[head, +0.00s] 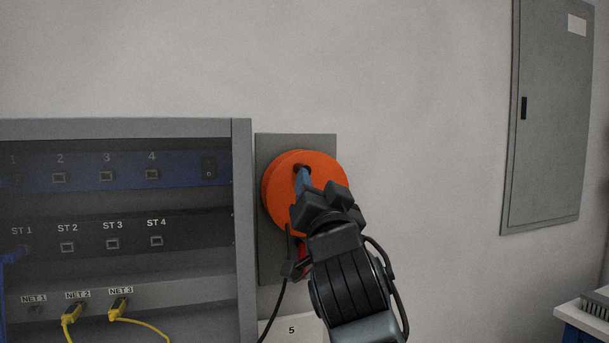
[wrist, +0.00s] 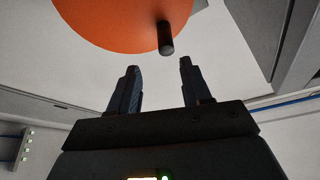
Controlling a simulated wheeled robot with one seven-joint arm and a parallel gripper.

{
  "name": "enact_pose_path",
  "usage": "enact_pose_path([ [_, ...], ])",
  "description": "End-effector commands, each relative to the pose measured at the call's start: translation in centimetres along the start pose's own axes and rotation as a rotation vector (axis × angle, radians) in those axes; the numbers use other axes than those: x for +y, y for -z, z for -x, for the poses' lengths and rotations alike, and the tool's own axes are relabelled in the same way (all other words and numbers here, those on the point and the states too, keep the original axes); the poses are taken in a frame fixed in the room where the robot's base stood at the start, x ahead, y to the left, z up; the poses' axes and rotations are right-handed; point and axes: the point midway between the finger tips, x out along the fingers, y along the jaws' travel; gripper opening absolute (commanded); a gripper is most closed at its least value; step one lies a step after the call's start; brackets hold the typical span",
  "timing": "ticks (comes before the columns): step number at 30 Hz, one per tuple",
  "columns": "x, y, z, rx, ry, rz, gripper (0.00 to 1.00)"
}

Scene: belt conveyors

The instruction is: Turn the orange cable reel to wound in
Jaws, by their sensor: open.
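The orange cable reel (head: 281,188) is a round disc on a grey backplate (head: 267,238) on the wall, right of the rack. In the wrist view the reel (wrist: 115,18) fills the top, with a dark crank knob (wrist: 165,38) sticking out near its lower right edge. My gripper (head: 302,175) is in front of the reel in the head view and hides its lower right part. In the wrist view my gripper (wrist: 159,82) is open, its two fingers apart with nothing between them. The knob lies beyond the fingertips, nearer the right finger.
A grey rack (head: 243,200) with labelled ports and yellow plugs (head: 119,307) stands close on the left. A black cable (head: 275,315) hangs below the reel. A grey wall cabinet (head: 553,120) is at the right. The wall between reel and cabinet is bare.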

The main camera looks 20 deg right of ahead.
Motion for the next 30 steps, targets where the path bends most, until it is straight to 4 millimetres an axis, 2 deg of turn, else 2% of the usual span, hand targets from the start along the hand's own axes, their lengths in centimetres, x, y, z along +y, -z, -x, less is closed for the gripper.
enact_pose_path([
  [2,-0.6,-0.8,0.4,-0.009,0.016,0.027,0.48],
  [5,-0.9,-0.9,-0.2,-0.010,0.022,0.036,0.48],
  [18,-1.0,-0.9,-6.3,-0.010,0.020,0.032,0.48],
  [23,-1.0,-1.0,-7.2,-0.010,0.021,0.030,0.48],
  [30,-1.0,-1.0,-7.2,-0.010,0.021,0.030,0.48],
])
